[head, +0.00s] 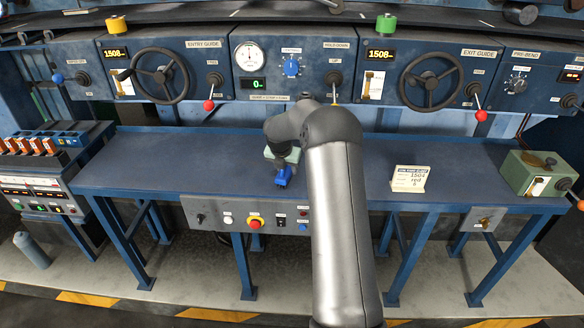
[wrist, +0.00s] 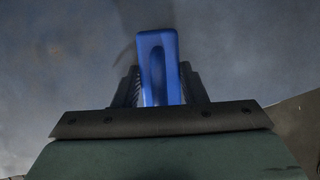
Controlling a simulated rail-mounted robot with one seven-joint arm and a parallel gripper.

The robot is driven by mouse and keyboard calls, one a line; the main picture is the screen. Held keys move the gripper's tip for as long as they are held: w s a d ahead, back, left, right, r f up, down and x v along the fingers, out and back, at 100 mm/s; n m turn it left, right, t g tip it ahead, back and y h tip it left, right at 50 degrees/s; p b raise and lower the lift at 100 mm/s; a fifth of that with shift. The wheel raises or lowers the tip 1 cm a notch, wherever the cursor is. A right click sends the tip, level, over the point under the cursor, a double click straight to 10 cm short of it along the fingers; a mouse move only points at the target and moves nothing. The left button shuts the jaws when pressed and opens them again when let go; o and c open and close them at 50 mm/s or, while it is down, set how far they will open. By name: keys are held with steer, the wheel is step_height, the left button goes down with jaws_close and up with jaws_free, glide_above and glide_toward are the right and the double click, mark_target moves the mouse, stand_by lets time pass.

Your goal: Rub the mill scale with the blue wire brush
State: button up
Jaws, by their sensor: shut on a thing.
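The blue wire brush (wrist: 158,60) is between the fingers of my gripper (wrist: 160,88) in the wrist view, and both fingers close on its sides. In the head view the blue brush (head: 283,178) shows below my gripper (head: 282,165), over the blue bench top near its front edge. I cannot tell whether the brush touches the bench. In the wrist view a dark smudge lies just left of the brush's far end on the grey surface. I cannot tell for sure whether it is the mill scale or a shadow. The bristles are hidden.
The long blue bench (head: 170,165) is mostly clear. A white card (head: 410,178) stands to the right, and a green box (head: 537,172) sits at the right end. Behind are panels with two handwheels (head: 160,75) and red-knobbed levers (head: 209,104). A button panel (head: 245,215) hangs at the front.

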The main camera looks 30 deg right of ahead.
steer(key=shift+w+a+p, duration=0.15)
steer(key=shift+w+a, duration=0.6)
steer(key=shift+a, duration=0.35)
steer(key=shift+w+a+p, duration=0.15)
steer(key=shift+w+a, duration=0.55)
steer(key=shift+a, duration=0.35)
steer(key=shift+w+d+f, duration=0.1)
steer(key=shift+w+d, duration=0.4)
steer(key=shift+w, duration=0.3)
steer(key=shift+s+d, duration=0.65)
steer(key=shift+d, duration=0.35)
steer(key=shift+s+d, duration=0.65)
steer(key=shift+d, duration=0.4)
steer(key=shift+s+d, duration=0.65)
steer(key=shift+d, duration=0.35)
steer(key=shift+s+d, duration=0.5)
steer(key=shift+d, duration=0.2)
steer(key=shift+s+d, duration=0.45)
steer(key=shift+d, duration=0.25)
